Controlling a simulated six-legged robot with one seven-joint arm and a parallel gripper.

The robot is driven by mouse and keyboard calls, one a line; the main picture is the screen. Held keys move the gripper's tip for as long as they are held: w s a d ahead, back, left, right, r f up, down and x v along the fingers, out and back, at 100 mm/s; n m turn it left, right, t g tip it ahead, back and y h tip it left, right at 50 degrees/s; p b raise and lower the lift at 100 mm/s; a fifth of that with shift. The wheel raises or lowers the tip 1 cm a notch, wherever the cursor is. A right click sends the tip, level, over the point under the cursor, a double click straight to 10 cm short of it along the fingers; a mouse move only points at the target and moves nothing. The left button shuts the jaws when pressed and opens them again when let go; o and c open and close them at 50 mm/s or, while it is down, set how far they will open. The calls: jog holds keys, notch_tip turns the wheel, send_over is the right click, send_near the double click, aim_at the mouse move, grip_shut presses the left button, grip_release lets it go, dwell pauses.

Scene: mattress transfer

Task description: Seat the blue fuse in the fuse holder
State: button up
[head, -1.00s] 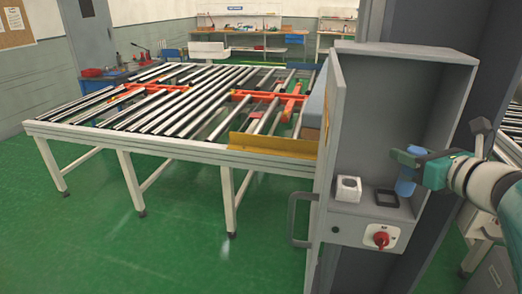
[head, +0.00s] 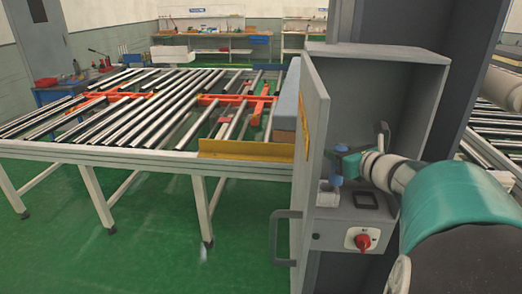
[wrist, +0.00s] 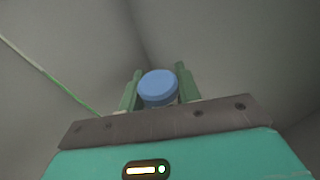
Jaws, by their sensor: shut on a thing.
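The blue fuse (head: 336,181) is upright in my gripper (head: 346,162), low inside the open grey cabinet. In the wrist view, its round blue end (wrist: 158,86) shows between the two green fingers of my gripper (wrist: 159,92), which are shut on it. The white fuse holder (head: 327,198) is a small block on the cabinet's ledge at left, partly hidden by the cabinet door. The fuse appears at the holder's top; I cannot tell whether its lower end is inside or just above or behind it.
A black square frame (head: 367,201) lies on the ledge right of the holder. A red rotary switch (head: 362,241) is on the cabinet's front below. The open cabinet door (head: 311,140) stands close on the left. A roller conveyor table (head: 140,155) is beyond it.

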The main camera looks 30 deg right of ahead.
jog(key=w+f, duration=0.1)
jog(key=f, duration=0.1)
jog(key=w+f, duration=0.1)
jog(key=f, duration=0.1)
jog(key=w+f, duration=0.1)
jog(key=f, duration=0.1)
jog(key=shift+w+d, duration=0.1)
jog(key=shift+f, duration=0.3)
jog(key=shift+f, duration=0.1)
jog(key=o, duration=1)
